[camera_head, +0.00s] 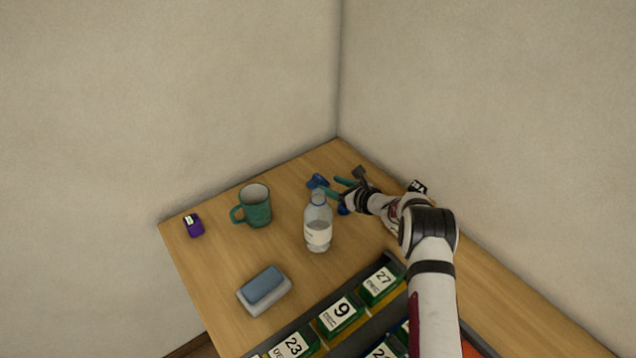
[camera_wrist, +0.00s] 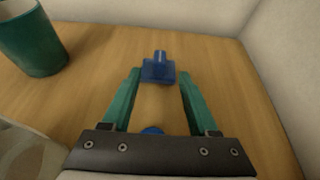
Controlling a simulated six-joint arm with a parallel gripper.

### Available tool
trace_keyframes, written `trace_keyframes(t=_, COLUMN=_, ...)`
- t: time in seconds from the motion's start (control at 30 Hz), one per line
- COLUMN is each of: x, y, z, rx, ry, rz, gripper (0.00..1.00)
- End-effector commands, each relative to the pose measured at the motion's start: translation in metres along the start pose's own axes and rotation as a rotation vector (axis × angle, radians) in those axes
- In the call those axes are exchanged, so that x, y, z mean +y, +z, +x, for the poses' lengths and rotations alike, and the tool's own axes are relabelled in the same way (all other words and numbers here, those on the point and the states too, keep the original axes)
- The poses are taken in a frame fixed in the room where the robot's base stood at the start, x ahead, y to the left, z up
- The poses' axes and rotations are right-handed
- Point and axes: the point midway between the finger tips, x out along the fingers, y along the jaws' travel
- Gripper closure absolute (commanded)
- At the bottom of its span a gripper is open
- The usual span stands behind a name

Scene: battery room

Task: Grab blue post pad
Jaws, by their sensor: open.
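A small blue piece (camera_head: 317,181), which looks like the post pad, lies on the wooden table near the back corner. In the wrist view the blue piece (camera_wrist: 158,71) shows a flat square part with a short post, just ahead of and between the fingertips. My gripper (camera_head: 338,187) is open, with its two green fingers apart and nothing held. In the wrist view my gripper (camera_wrist: 159,80) points at the piece. A second blue object (camera_head: 343,210) is under the gripper; its edge also shows in the wrist view (camera_wrist: 152,130), mostly hidden by the gripper body.
A clear bottle (camera_head: 318,228) stands close to the gripper. A green mug (camera_head: 258,208) stands to its left. A purple device (camera_head: 193,225) and a blue-grey block (camera_head: 264,286) lie farther left. Numbered green batteries (camera_head: 341,314) fill a tray in front. Walls meet behind the table.

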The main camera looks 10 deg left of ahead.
Motion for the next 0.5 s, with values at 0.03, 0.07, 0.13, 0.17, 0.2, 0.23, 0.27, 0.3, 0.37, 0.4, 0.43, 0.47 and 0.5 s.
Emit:
trace_keyframes(t=0.03, x=0.002, y=0.000, z=0.012, rx=0.000, ry=0.003, rz=-0.003, gripper=0.40)
trace_keyframes(t=0.07, x=0.002, y=0.000, z=0.018, rx=-0.001, ry=0.002, rz=-0.002, gripper=0.40)
trace_keyframes(t=0.13, x=0.002, y=0.000, z=0.029, rx=0.000, ry=0.003, rz=-0.003, gripper=0.40)
trace_keyframes(t=0.17, x=0.002, y=0.000, z=0.033, rx=-0.001, ry=0.002, rz=-0.002, gripper=0.40)
trace_keyframes(t=0.2, x=0.001, y=0.000, z=0.036, rx=-0.001, ry=0.001, rz=-0.002, gripper=0.40)
trace_keyframes(t=0.23, x=0.002, y=0.000, z=0.038, rx=0.000, ry=0.001, rz=-0.001, gripper=0.40)
trace_keyframes(t=0.27, x=0.001, y=0.000, z=0.040, rx=0.000, ry=0.000, rz=-0.001, gripper=0.40)
trace_keyframes(t=0.3, x=0.001, y=0.001, z=0.040, rx=0.000, ry=0.000, rz=0.000, gripper=0.40)
trace_keyframes(t=0.37, x=0.001, y=0.001, z=0.040, rx=0.000, ry=0.000, rz=0.000, gripper=0.40)
trace_keyframes(t=0.4, x=0.001, y=0.001, z=0.040, rx=0.000, ry=0.000, rz=0.000, gripper=0.40)
trace_keyframes(t=0.43, x=0.001, y=0.001, z=0.040, rx=0.000, ry=0.000, rz=0.000, gripper=0.40)
trace_keyframes(t=0.47, x=0.001, y=0.001, z=0.040, rx=0.000, ry=0.000, rz=0.000, gripper=0.40)
trace_keyframes(t=0.5, x=0.001, y=0.001, z=0.040, rx=0.000, ry=0.000, rz=0.000, gripper=0.47)
